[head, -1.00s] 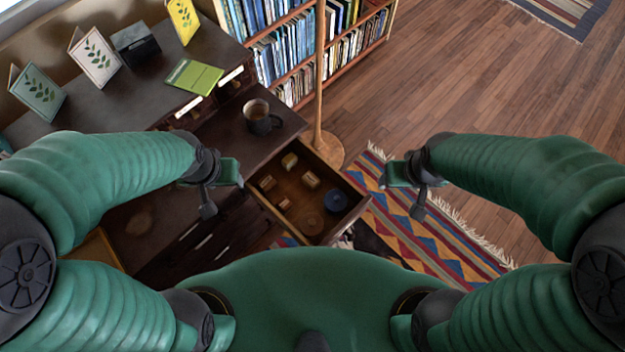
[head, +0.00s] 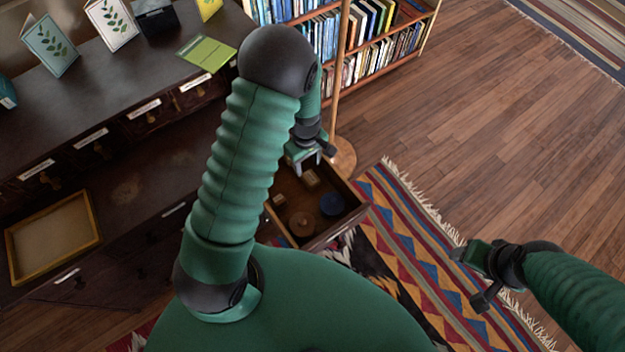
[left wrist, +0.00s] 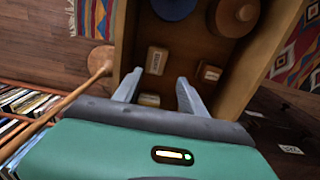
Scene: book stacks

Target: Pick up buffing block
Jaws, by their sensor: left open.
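Several small tan blocks lie in an open drawer; I cannot tell which is the buffing block. One block (left wrist: 157,60) lies just beyond and between my left fingertips in the left wrist view. A second block (left wrist: 208,73) lies to the right of the fingers, and a third (left wrist: 149,99) shows between them, closer to the palm. In the head view two blocks show, one (head: 311,177) just below the gripper and one (head: 279,199) to its left. My left gripper (head: 304,157) is open and empty above the drawer. My right gripper (head: 473,276) hangs over the rug, its jaws unclear.
The drawer (head: 340,226) also holds a round wooden piece (head: 301,224) and a blue round object (head: 331,204). A wooden pole (head: 341,85) stands close behind the drawer. An empty wooden tray (head: 93,217) lies on the desk at left. A bookshelf (head: 372,48) stands behind.

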